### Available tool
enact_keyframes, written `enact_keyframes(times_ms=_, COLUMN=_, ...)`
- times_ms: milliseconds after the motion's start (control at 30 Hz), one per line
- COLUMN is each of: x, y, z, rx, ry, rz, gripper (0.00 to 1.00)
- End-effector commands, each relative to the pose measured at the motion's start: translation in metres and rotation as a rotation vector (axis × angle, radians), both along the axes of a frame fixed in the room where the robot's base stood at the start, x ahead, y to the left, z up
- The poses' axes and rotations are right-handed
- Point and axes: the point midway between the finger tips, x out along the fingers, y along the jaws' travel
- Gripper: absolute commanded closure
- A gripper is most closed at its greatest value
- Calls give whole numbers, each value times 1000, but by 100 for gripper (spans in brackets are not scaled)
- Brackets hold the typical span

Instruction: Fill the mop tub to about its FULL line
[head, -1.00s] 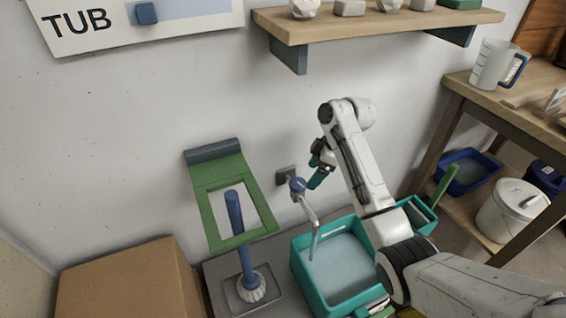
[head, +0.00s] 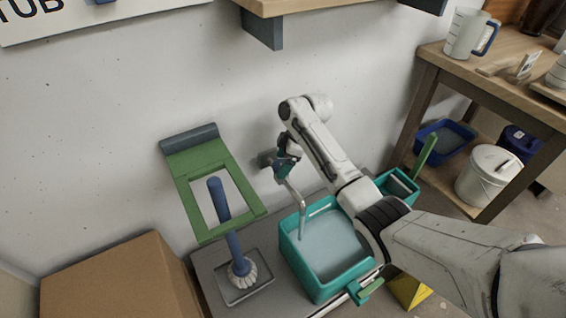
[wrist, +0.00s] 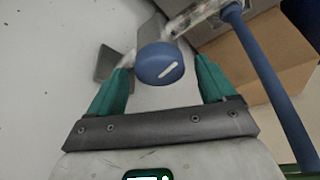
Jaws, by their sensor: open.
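The teal mop tub (head: 291,262) stands below the tap in the head view, holding pale blue-grey water (head: 328,243) below its rim. A light strip shows on its inner back wall; I cannot read a FULL line. The tap's curved metal spout (head: 299,202) hangs over the tub; I cannot tell whether water runs. In the wrist view, the round blue tap knob (wrist: 160,64) with a white mark is between my open gripper's (wrist: 163,78) teal fingers, with gaps at both sides. In the head view, my gripper (head: 284,168) hides most of the knob.
A blue-handled mop (head: 234,240) stands in a grey tray left of the tub, with a green frame (head: 183,185) behind it. A cardboard box (head: 110,280) is at far left. A wooden bench (head: 425,85) with a white bucket (head: 484,175) below stands right.

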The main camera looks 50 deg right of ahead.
Motion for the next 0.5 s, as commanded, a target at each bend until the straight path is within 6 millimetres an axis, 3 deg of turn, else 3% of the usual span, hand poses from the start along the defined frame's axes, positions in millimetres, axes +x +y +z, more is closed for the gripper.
enact_keyframes(times_ms=300, x=1, y=1, z=-2, rx=0, ry=0, rz=0, gripper=17)
enact_keyframes(times_ms=500, x=1, y=0, z=-2, rx=0, ry=0, rz=-1, gripper=36)
